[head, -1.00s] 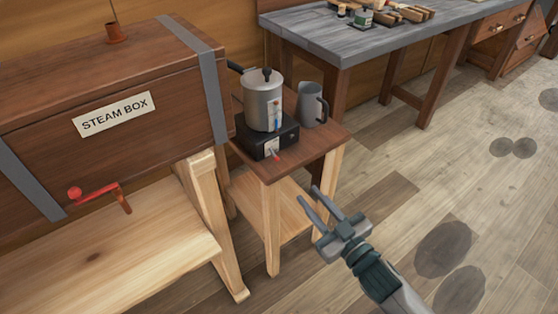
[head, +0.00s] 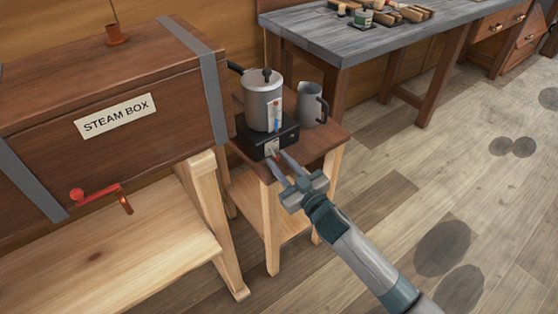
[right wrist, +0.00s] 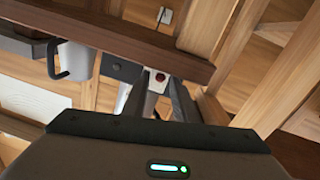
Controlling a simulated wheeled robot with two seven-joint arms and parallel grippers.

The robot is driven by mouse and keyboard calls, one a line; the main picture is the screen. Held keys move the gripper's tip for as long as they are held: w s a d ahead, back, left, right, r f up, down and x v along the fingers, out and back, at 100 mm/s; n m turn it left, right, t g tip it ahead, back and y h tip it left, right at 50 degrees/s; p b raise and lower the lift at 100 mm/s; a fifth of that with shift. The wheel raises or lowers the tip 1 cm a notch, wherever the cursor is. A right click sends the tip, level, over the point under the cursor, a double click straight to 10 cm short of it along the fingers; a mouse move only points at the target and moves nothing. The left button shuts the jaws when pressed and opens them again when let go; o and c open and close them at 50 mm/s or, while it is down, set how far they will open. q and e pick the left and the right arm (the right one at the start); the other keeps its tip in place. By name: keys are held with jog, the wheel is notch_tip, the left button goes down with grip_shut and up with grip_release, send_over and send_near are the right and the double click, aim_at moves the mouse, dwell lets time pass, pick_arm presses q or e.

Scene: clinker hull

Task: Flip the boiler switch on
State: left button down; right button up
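The boiler is a silver pot (head: 262,105) with a black lid knob, standing on a black box (head: 287,137) on a small wooden table. A pale switch plate (head: 272,146) is on the box's front. In the head view, my right gripper (head: 277,155) is at this plate, fingers open and partly covering the switch. In the right wrist view, the red switch tip (right wrist: 160,77) shows between the two separated fingers (right wrist: 157,90). I cannot tell whether they touch it. My left gripper is not in view.
A grey pitcher (head: 312,104) stands right of the boiler on the small table (head: 325,142). The steam box (head: 170,100), with a red crank (head: 100,193), is at left. A grey-topped workbench (head: 345,43) stands behind. The floor at right is clear.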

jog(key=shift+w+a, duration=0.2)
jog(key=shift+w, duration=0.15)
grip_shut()
